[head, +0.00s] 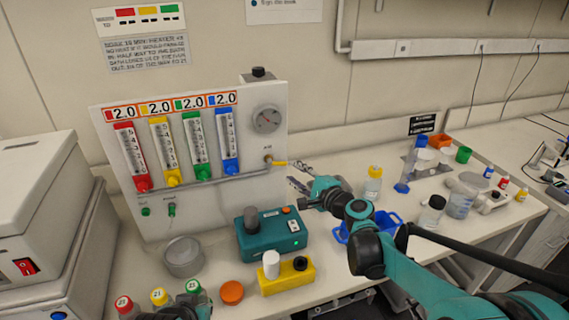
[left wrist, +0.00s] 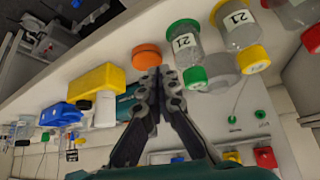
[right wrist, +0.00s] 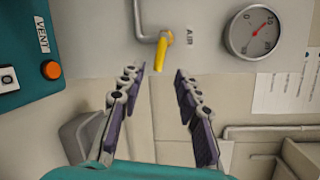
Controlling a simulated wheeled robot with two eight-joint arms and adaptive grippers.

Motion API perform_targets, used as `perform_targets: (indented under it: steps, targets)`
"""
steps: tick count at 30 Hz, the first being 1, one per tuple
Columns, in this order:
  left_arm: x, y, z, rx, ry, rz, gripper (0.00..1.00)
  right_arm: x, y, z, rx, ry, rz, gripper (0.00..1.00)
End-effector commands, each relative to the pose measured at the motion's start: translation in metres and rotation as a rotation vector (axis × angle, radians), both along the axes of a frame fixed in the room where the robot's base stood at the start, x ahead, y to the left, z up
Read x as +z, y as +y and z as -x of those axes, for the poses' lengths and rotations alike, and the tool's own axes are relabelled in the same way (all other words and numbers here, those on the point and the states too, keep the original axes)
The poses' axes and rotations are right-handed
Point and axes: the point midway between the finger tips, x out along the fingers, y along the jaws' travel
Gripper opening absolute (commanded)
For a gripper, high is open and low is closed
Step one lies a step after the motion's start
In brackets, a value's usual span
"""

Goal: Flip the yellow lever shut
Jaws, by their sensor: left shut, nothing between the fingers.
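The yellow lever (head: 280,163) sticks out to the right from the pipe valve marked AIR on the white gas panel (head: 262,185). In the right wrist view the yellow lever (right wrist: 161,52) lies just ahead of the fingertips, centred between them and apart from both. My right gripper (head: 297,174) is open and empty near the lever; it also shows in the right wrist view (right wrist: 156,78). My left gripper (left wrist: 159,72) is shut and empty, low by the bottles; only a dark part of that arm shows at the bottom of the head view.
A round gauge (head: 266,119) sits above the lever. A teal box (head: 271,234), a yellow block (head: 286,279), an orange cap (head: 231,292) and a steel bowl (head: 184,257) stand below the panel. Capped bottles (head: 160,300) stand at the front left. A blue rack (head: 386,222) is behind my right arm.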

Motion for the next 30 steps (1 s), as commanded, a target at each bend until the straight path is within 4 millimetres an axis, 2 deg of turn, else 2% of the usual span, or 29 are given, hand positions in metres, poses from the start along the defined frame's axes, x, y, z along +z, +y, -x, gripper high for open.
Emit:
perform_targets:
  steps: [6, 12, 22, 23, 26, 27, 30]
  targets:
    - [-0.012, 0.0, 0.0, 0.0, 0.0, 0.0, 0.0, -0.007, 0.021, -0.03, 0.004, -0.001, 0.003, 0.33]
    - [-0.017, 0.0, 0.0, 0.0, 0.0, 0.0, 0.0, -0.009, 0.034, -0.05, 0.002, -0.001, 0.005, 0.33]
    - [-0.017, 0.0, 0.0, 0.0, 0.0, 0.0, 0.0, -0.008, 0.037, -0.054, 0.001, -0.001, 0.004, 0.33]
    - [-0.017, 0.0, 0.0, 0.0, 0.0, 0.0, 0.0, -0.008, 0.037, -0.054, 0.001, -0.001, 0.005, 0.31]
    - [-0.017, 0.0, 0.0, 0.0, 0.0, 0.0, 0.0, -0.008, 0.037, -0.054, 0.001, -0.001, 0.005, 0.04]
    - [-0.017, 0.0, 0.0, 0.0, 0.0, 0.0, 0.0, -0.009, 0.037, -0.054, 0.001, -0.001, 0.005, 0.0]
    - [-0.017, 0.0, 0.0, 0.0, 0.0, 0.0, 0.0, -0.009, 0.037, -0.054, 0.001, -0.001, 0.005, 0.0]
